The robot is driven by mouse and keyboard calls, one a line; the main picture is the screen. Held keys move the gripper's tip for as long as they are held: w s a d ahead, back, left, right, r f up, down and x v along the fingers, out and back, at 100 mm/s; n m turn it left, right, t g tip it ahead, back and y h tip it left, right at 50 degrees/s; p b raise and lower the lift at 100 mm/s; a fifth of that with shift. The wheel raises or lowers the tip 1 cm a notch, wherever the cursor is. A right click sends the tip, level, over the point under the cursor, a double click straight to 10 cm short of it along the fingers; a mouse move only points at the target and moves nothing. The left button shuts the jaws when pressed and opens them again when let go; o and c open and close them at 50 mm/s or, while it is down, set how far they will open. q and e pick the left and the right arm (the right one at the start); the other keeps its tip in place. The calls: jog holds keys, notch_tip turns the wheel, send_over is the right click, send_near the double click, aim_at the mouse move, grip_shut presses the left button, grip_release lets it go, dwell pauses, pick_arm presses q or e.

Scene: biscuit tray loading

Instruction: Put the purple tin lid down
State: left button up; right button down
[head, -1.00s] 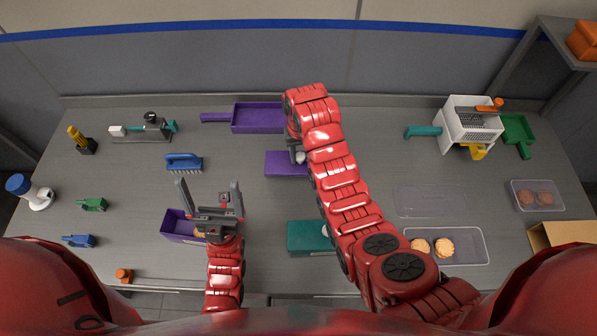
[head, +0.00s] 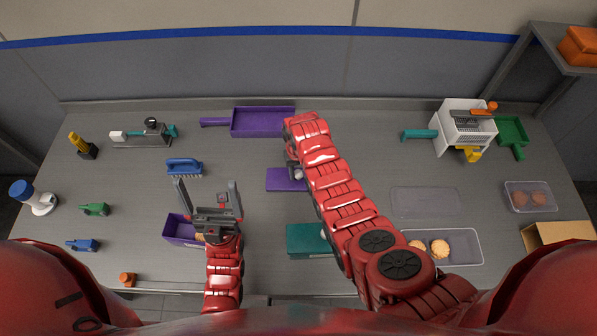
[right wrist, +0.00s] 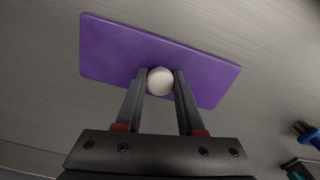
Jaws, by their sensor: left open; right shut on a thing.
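The purple tin lid (head: 285,181) is a flat rectangle in the middle of the table in the head view. In the right wrist view the lid (right wrist: 115,50) shows whole, with a round white knob (right wrist: 160,81) at its middle. My right gripper (right wrist: 160,84) is shut on that knob. I cannot tell whether the lid touches the table or is just above it. My left gripper (head: 208,185) is open and points away from me above the purple tin (head: 181,229). The tin stands open, with its inside partly hidden by my left gripper.
A purple scoop-like tray (head: 263,122) lies behind the lid. A teal box (head: 303,240) stands in front, partly behind my right arm. A blue brush (head: 184,167) lies to the left. A clear tray with biscuits (head: 462,247) is at the right. Table between lid and brush is clear.

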jog(key=shift+f, duration=0.25)
jog(key=c, duration=0.5)
grip_release()
jog(key=shift+r, duration=0.1)
